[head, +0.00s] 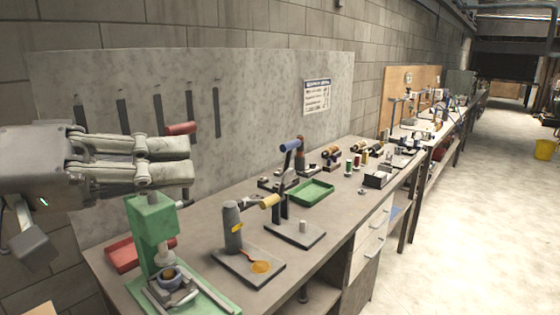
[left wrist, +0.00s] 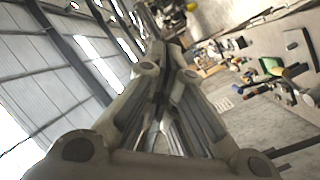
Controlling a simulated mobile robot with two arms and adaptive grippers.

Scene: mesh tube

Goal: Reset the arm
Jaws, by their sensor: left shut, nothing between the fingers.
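My left gripper (head: 188,160) comes in from the left in the head view. It is raised in front of the grey back panel, above the left end of the workbench. Its fingers are shut with nothing held, and they point to the right. In the left wrist view its closed fingers (left wrist: 172,58) fill the middle, with the bench far off behind them. A green press (head: 153,232) stands on the bench below the gripper, its top partly hidden by the gripper. My right gripper is in neither view.
The workbench (head: 205,265) runs away to the right.

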